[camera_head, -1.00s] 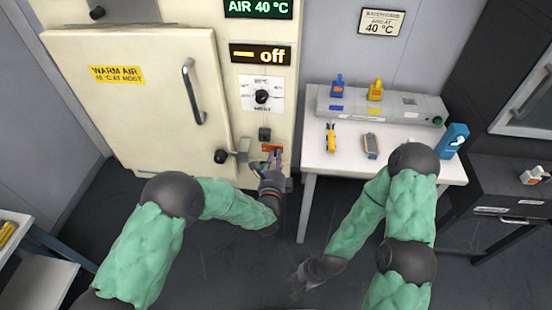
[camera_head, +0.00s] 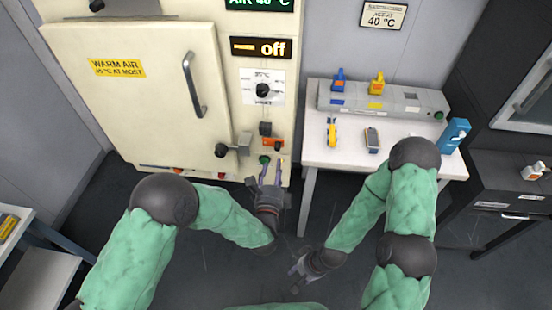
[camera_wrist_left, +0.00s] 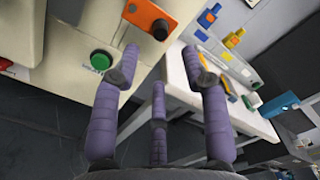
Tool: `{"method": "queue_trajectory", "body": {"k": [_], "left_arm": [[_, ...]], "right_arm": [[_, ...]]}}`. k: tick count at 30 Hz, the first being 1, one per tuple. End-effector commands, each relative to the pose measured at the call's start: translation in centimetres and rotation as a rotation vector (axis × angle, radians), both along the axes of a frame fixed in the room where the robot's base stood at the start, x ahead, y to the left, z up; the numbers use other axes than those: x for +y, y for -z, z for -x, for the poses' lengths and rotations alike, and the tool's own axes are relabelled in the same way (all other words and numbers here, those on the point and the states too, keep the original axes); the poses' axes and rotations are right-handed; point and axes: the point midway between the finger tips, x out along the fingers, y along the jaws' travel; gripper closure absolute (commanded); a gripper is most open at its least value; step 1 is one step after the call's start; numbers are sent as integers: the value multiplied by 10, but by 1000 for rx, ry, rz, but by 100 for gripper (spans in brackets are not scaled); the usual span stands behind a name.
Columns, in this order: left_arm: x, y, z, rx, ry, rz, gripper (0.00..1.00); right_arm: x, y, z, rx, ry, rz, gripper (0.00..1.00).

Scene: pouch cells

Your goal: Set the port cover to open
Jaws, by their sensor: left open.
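The orange piece (camera_head: 270,142), which appears to be the port cover, is on the cream cabinet's lower right front, below a small dark block (camera_head: 265,128). In the left wrist view the orange piece (camera_wrist_left: 143,14) sits at the top, with a dark round part at its right end.
A green button (camera_head: 265,160) is beside my left fingertips; it also shows in the left wrist view (camera_wrist_left: 102,60). A dark latch knob (camera_head: 222,150) projects from the cabinet door (camera_head: 130,110). A white table (camera_head: 315,150) with several small items stands at right.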

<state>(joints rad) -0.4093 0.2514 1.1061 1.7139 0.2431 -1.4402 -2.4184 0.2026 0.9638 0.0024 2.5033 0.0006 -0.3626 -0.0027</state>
Motion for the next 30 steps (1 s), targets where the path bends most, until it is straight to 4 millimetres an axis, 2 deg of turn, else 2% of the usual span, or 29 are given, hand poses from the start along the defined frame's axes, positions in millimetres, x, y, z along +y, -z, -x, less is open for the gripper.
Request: {"method": "queue_trajectory", "body": {"k": [3,10,30], "left_arm": [[3,0,21,1,3,0,55],[7,0,42,0,1,0,55],[9,3,44,13,0,14,55]], "right_arm": [[0,0,0,0,0,0,60],[0,0,0,0,0,0,60],[0,0,0,0,0,0,60]]}}
